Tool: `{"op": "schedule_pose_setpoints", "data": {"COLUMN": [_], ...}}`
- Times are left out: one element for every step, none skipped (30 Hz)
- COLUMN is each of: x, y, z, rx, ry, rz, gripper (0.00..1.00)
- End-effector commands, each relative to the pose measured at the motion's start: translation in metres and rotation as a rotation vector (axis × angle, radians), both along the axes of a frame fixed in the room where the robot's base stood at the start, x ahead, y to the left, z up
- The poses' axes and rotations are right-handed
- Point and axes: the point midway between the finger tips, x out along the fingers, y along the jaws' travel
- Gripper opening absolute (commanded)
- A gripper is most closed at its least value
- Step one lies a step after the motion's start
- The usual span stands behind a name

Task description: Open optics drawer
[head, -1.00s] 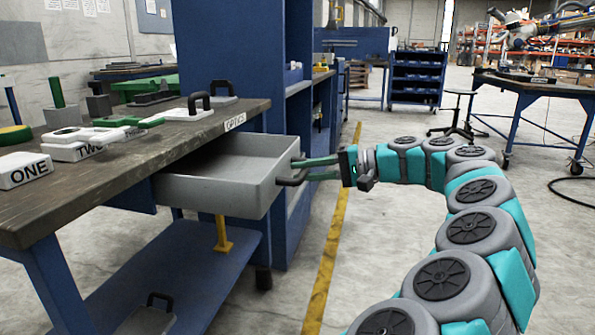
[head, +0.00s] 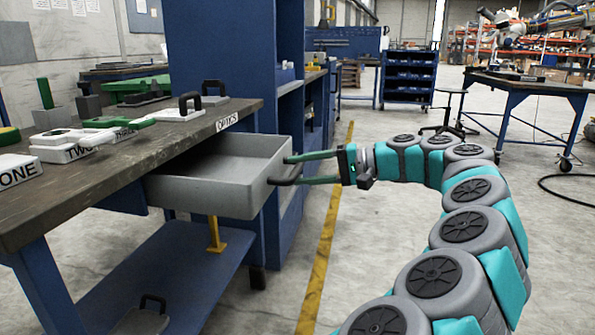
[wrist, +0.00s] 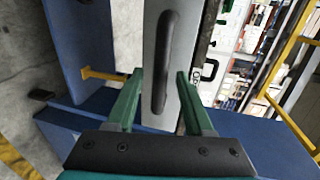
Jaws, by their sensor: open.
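The grey optics drawer (head: 215,190) stands pulled out from under the workbench top, below the OPTICS label (head: 227,121). It looks empty where I can see in. Its black handle (head: 287,174) is on the front face. My gripper (head: 288,170) is at the handle with its green fingers open, one above and one below it in the head view. In the wrist view the handle (wrist: 167,62) runs lengthwise on the drawer front, ahead of and between the spread fingers (wrist: 158,85). I cannot tell whether a finger touches the handle.
The workbench top (head: 150,150) holds white blocks marked ONE, TWO and THREE (head: 115,136), with black-handled pieces behind. A blue cabinet (head: 230,50) stands just beyond the drawer. Open floor (head: 370,270) lies right of the bench.

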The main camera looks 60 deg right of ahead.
Motion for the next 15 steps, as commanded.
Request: {"op": "schedule_pose_setpoints", "data": {"x": [-0.006,-0.01,-0.014,-0.018,-0.022,-0.028,-0.032,-0.036,-0.04,-0.043,-0.046,-0.05,-0.052,-0.054,-0.055], "y": [-0.003,-0.004,-0.007,-0.009,-0.011,-0.013,-0.014,-0.015,-0.018,-0.019,-0.02,-0.021,-0.022,-0.023,-0.023], "z": [0.002,0.002,0.003,0.004,0.006,0.007,0.007,0.008,0.009,0.01,0.01,0.011,0.012,0.012,0.012], "rx": [0.001,0.001,0.001,0.001,-0.001,-0.001,-0.001,0.0,0.0,-0.001,-0.001,-0.001,-0.001,0.001,0.001], "ry": [-0.001,-0.001,-0.001,-0.001,-0.001,0.0,0.001,0.001,0.001,0.001,0.001,0.001,0.001,0.001,0.001], "rz": [-0.001,-0.001,-0.002,-0.004,-0.005,-0.004,-0.002,-0.002,-0.002,-0.003,-0.003,-0.001,-0.001,0.0,0.0], "gripper": [0.52,0.52,0.52,0.52,0.52,0.52,0.52,0.52,0.52,0.52,0.52,0.52,0.52,0.52,0.52]}}
